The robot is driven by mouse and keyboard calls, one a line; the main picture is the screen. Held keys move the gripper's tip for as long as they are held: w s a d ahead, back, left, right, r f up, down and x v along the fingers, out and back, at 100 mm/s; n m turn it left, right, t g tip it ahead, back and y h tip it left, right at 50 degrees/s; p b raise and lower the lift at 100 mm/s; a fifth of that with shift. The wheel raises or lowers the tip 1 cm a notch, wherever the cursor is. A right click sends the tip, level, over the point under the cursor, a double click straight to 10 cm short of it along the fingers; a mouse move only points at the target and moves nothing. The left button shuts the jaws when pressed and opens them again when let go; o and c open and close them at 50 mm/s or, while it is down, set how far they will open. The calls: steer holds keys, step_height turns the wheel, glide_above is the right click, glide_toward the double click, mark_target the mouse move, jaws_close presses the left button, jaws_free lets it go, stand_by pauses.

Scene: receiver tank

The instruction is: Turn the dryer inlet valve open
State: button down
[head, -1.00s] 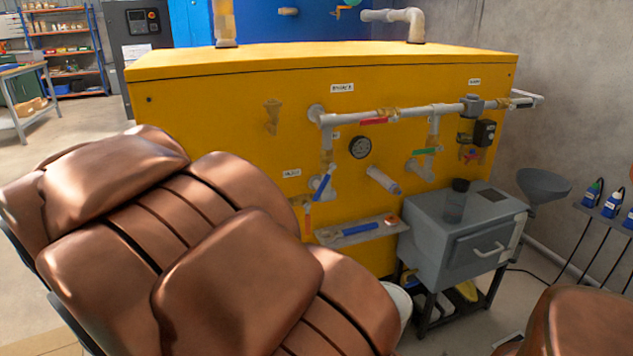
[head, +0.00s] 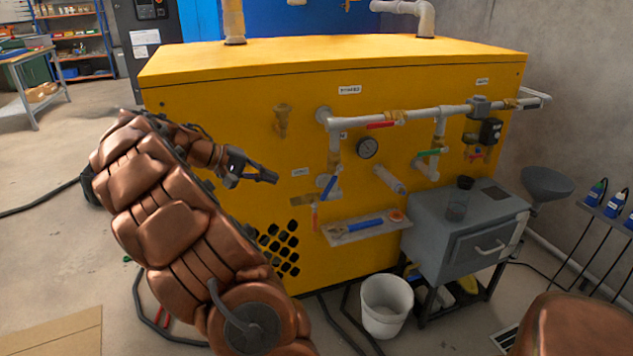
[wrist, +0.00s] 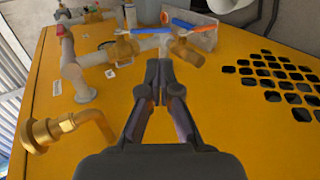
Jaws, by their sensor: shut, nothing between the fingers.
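Grey pipework with colored lever valves runs across the front of a yellow cabinet. A blue lever (head: 328,187) is on the lower left pipe, a red lever (head: 381,125) on the upper pipe and a green lever (head: 433,152) at right. The labels are too small to read surely, so I cannot tell which lever is the dryer inlet. My gripper (head: 272,178) is shut and empty, in front of the cabinet, left of the blue lever and apart from it. In the wrist view, my fingers (wrist: 158,70) point toward a brass valve body (wrist: 187,52) with blue beyond it.
A small orange-red lever (head: 314,217) hangs below the blue one. A shelf (head: 350,238) with a blue item, a gauge (head: 367,148) and a brass fitting (head: 283,120) stick out nearby. A grey box (head: 455,225) and white bucket (head: 386,308) stand at right.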

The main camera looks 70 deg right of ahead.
steer(key=d, duration=0.2)
steer(key=b, duration=0.3)
glide_toward(332, 184)
steer(key=s+d+f, duration=0.2)
steer(key=f, duration=0.1)
steer(key=s+d+f, duration=0.1)
steer(key=f, duration=0.1)
steer(key=shift+d+f, duration=0.15)
steer(key=shift+w+f, duration=0.1)
steer(key=shift+f, duration=0.05)
